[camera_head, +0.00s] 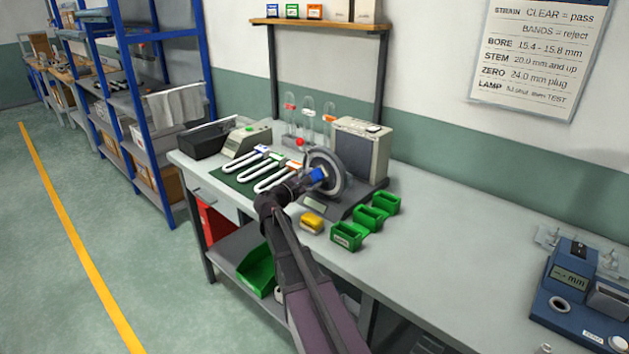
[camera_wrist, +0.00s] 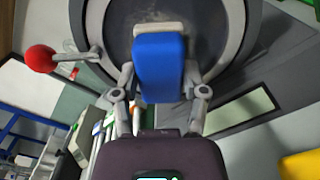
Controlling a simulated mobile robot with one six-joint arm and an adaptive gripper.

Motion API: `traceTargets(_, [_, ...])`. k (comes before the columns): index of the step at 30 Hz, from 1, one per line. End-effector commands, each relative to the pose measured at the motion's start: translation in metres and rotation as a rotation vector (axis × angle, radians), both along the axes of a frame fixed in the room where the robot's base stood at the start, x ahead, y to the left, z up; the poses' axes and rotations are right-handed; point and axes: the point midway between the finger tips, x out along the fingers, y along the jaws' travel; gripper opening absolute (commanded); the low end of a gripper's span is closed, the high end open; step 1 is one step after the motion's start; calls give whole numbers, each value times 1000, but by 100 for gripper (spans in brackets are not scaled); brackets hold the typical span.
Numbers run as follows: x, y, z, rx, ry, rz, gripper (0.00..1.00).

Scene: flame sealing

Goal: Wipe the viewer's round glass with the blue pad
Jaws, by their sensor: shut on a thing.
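The viewer (camera_head: 338,184) stands on the workbench, with a round dark glass inside a grey ring. The ring fills the upper part of the wrist view (camera_wrist: 237,30). My gripper (camera_head: 312,180) is in front of the ring, shut on the blue pad (camera_head: 318,174). In the wrist view the blue pad (camera_wrist: 160,68) sits between the two fingers (camera_wrist: 160,92), with its pale far end over the dark glass (camera_wrist: 118,36). I cannot tell whether the pad touches the glass. The pad and fingers hide part of the glass.
A red-knobbed lever (camera_wrist: 40,58) sticks out left of the ring. White U-shaped tubes (camera_head: 262,165) lie on a green mat at left. A yellow block (camera_head: 312,221) and green bins (camera_head: 370,218) stand in front and right. A beige box (camera_head: 361,148) is behind.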

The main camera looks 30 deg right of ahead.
Motion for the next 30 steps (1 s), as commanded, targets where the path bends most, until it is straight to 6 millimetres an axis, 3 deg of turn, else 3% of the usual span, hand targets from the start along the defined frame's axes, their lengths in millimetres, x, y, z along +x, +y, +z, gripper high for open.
traceTargets(12, [24,9,0,0,0,1,18])
traceTargets(30, [24,10,9,0,0,0,18])
